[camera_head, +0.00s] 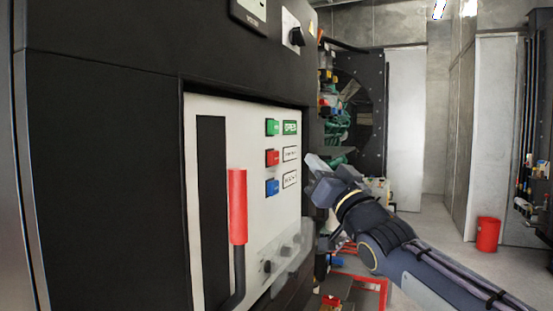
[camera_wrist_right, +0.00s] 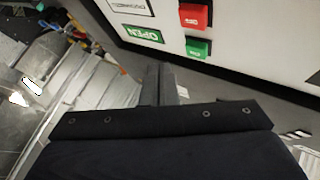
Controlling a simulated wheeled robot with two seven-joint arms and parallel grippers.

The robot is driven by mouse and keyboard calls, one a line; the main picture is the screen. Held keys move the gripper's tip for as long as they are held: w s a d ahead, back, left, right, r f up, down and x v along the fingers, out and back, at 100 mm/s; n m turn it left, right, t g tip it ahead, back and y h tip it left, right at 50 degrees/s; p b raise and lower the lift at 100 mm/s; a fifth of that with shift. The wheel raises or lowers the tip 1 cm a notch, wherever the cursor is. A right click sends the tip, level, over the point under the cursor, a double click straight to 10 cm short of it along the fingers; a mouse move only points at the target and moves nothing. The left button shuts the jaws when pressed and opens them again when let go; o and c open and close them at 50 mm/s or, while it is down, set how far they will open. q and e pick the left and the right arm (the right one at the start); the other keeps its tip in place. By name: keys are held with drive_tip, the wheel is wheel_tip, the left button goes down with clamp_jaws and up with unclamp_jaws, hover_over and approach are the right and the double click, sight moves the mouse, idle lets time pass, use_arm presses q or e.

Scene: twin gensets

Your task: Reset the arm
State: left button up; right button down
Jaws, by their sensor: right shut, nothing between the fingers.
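My right gripper (camera_head: 316,163) is in front of the right edge of the black cabinet, its arm coming in from the lower right. Its fingers are together and empty. In the right wrist view the shut fingers (camera_wrist_right: 160,83) point toward the white panel, apart from the buttons as far as I can tell. The green button (camera_head: 272,127), red button (camera_head: 272,158) and blue button (camera_head: 272,188) sit in a column on the panel. The red-handled lever (camera_head: 238,207) stands upright beside a dark slot. My left gripper is not in view.
The black cabinet (camera_head: 100,170) fills the left side. Green machinery (camera_head: 338,127) stands behind my right gripper. A red frame (camera_head: 372,282) is low near the cabinet. A red bin (camera_head: 488,234) stands on the floor at the right, with open floor (camera_head: 432,222) left of it.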

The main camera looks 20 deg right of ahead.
idle(0.7)
drive_tip(key=s+a+f+g, duration=0.2)
drive_tip(key=s+f+g, duration=0.25)
drive_tip(key=f, duration=0.65)
drive_tip(key=s+a+f+m+g, duration=0.15)
drive_tip(key=s+f+g, duration=0.3)
drive_tip(key=f, duration=0.65)
drive_tip(key=s+a+f+g, duration=0.25)
drive_tip(key=s+f, duration=0.35)
drive_tip(key=f, duration=0.5)
drive_tip(key=s+a+f+n+g+y, duration=0.2)
drive_tip(key=s+a+f+g, duration=0.4)
drive_tip(key=s+f, duration=0.5)
drive_tip(key=shift+s+a+f+y, duration=0.15)
drive_tip(key=shift+s+f+y, duration=0.15)
drive_tip(key=shift+s, duration=0.2)
